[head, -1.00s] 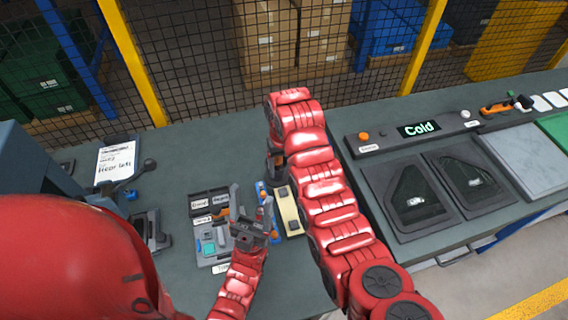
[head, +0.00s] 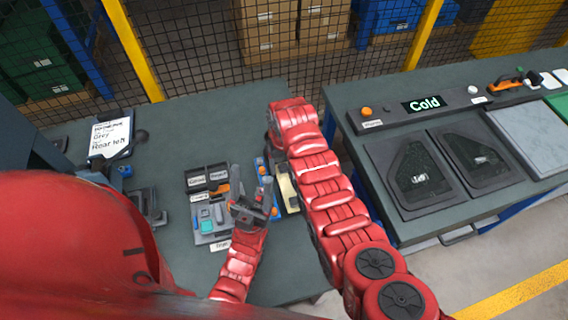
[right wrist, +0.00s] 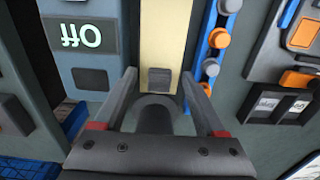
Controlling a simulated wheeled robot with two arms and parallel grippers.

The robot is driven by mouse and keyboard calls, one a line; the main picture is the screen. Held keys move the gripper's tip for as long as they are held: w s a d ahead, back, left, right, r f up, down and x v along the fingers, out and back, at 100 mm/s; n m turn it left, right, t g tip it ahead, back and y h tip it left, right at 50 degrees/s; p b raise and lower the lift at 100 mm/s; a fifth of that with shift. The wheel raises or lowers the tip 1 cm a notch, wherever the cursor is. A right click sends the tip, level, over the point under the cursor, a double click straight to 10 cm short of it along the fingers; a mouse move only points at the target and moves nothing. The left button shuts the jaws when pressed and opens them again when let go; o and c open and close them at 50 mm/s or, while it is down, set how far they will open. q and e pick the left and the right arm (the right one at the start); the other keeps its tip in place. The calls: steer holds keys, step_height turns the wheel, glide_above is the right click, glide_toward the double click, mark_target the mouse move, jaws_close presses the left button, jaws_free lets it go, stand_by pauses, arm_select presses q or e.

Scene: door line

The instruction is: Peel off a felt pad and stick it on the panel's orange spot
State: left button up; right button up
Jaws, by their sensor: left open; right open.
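In the right wrist view a cream strip (right wrist: 164,35) runs between the fingers of my right gripper (right wrist: 158,80), which is open. A small dark grey pad (right wrist: 159,77) lies on the strip between the fingertips; I cannot tell whether they touch it. The strip (head: 287,190) also shows in the head view, partly hidden by my right arm. My left gripper (head: 251,188) is open and empty, just left of the strip. Two dark panels with cutout shapes lie on the right station, one at the left (head: 411,182) and one at the right (head: 474,163). No orange spot is clear on either.
A blue rail (right wrist: 207,50) with orange and grey knobs stands beside the strip. A grey tray (head: 209,239) with teal pieces is left of it. A note card (head: 110,137) stands at the far left. The right station has a "Cold" display (head: 425,104) and orange button (head: 366,112).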

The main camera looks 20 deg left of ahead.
mark_target(284, 168)
jaws_close()
stand_by(0.5)
stand_by(0.6)
steer(key=shift+r, duration=0.25)
stand_by(0.9)
steer(key=shift+r+p, duration=0.75)
steer(key=shift+r, duration=2.15)
